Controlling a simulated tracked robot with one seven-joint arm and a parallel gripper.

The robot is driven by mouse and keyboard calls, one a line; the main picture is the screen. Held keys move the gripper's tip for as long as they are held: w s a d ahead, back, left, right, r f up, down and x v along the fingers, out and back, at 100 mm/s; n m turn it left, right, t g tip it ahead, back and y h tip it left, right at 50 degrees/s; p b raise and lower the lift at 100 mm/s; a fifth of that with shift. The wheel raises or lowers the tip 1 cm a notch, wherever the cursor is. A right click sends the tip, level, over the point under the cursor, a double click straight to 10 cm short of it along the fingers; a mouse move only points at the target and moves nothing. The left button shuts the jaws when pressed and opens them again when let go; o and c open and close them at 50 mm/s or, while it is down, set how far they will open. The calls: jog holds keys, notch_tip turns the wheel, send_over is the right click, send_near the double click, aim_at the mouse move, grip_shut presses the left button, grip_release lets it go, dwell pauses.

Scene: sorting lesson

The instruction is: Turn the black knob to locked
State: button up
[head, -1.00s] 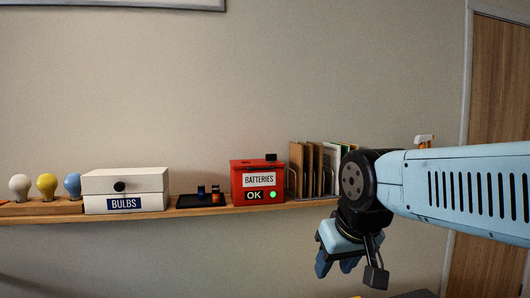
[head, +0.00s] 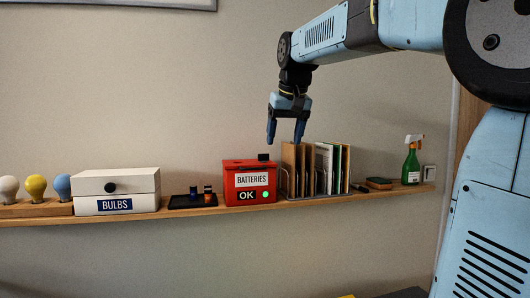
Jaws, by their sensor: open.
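A round black knob (head: 110,188) sits on the front of the white box (head: 145,203) labelled BULBS, at the left of the shelf. Its locked or unlocked setting is too small to read. My gripper (head: 285,137) points down, open and empty. In the picture it is above the red BATTERIES box's right edge and the upright folders, well to the right of the knob and higher. Nothing is between its fingers.
The red BATTERIES box (head: 232,192) has a black block (head: 263,157) on top and a green light. A black tray (head: 180,202) holds batteries. Bulbs (head: 36,187) stand far left, folders (head: 325,168) and a green spray bottle (head: 411,165) right.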

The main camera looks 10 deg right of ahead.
notch_tip(320, 180, up, 6)
jog(key=f, duration=0.1)
send_over(264, 161)
jog(key=s, duration=0.7)
jog(key=w, duration=0.2)
jog(key=shift+g, duration=0.3)
jog(key=x, duration=1.3)
jog(key=shift+r, duration=0.1)
jog(key=shift+c, duration=0.3)
